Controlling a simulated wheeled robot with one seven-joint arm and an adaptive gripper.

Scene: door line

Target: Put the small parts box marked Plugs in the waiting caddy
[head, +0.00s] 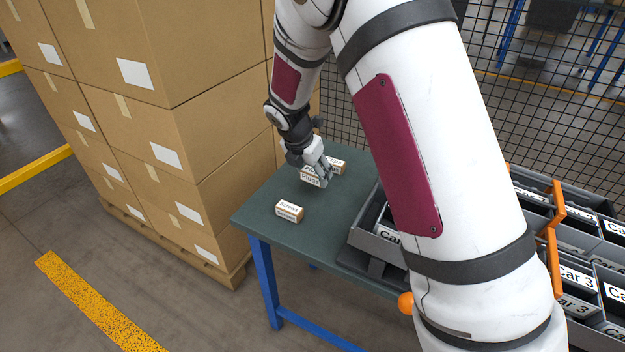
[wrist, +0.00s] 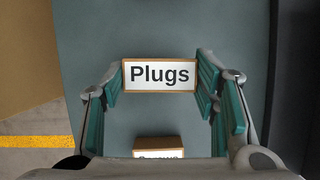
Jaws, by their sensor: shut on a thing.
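The Plugs box (wrist: 160,76) is a small brown box with a white label, between the two teal-padded fingers of my gripper (wrist: 160,82) in the wrist view. In the head view my gripper (head: 318,172) is over the green table, shut on the Plugs box (head: 311,180). I cannot tell whether the box is clear of the tabletop. A grey caddy (head: 372,243) stands at the table's right side, partly hidden by my arm. I cannot tell if it is the waiting one.
A Screws box (head: 289,211) sits nearer on the table (head: 262,218). Another small box (head: 338,166) is just behind my gripper. Stacked cartons (head: 150,130) stand left of the table. Bins marked Car 3 (head: 577,277) are at right. A mesh fence (head: 490,80) runs behind.

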